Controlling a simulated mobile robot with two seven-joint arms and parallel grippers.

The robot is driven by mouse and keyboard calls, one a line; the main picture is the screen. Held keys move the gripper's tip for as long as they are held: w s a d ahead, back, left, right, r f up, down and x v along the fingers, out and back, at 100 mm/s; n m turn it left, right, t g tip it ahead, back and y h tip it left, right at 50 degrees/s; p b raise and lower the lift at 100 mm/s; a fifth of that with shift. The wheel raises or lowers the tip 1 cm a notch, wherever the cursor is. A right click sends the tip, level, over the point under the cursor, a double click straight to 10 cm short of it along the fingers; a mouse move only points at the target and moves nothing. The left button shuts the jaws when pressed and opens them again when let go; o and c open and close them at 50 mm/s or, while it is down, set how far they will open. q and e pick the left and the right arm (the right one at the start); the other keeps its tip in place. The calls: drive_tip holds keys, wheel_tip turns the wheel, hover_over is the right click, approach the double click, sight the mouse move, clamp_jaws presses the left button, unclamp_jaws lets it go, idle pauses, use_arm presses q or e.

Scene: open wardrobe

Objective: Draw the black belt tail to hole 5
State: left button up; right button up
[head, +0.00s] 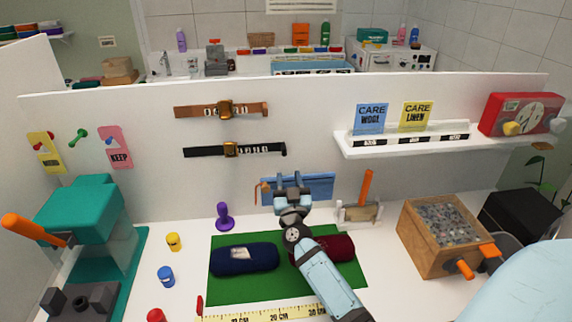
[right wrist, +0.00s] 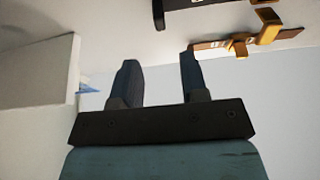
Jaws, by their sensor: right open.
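The black belt (head: 205,152) is mounted level on the white upright panel, with a gold buckle (head: 231,149) near its middle. White markings show on its right part, and its tail end is at the right (head: 283,149). My right gripper (head: 292,178) is below and right of the tail, apart from it. In the right wrist view its two dark fingers (right wrist: 157,80) are spread with nothing between them. A black end piece (right wrist: 159,14) shows above the fingers there, probably the belt's tail. My left gripper is not in view.
A brown belt (head: 190,111) hangs above the black one. A white shelf (head: 400,145) with care cards juts out at right. A blue panel (head: 322,186) is behind my right gripper. Below lie a green mat (head: 235,292) with rolled cloths and a wooden box (head: 418,243).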

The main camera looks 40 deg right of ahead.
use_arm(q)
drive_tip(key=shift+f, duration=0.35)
use_arm(e)
drive_tip(key=v, duration=0.4)
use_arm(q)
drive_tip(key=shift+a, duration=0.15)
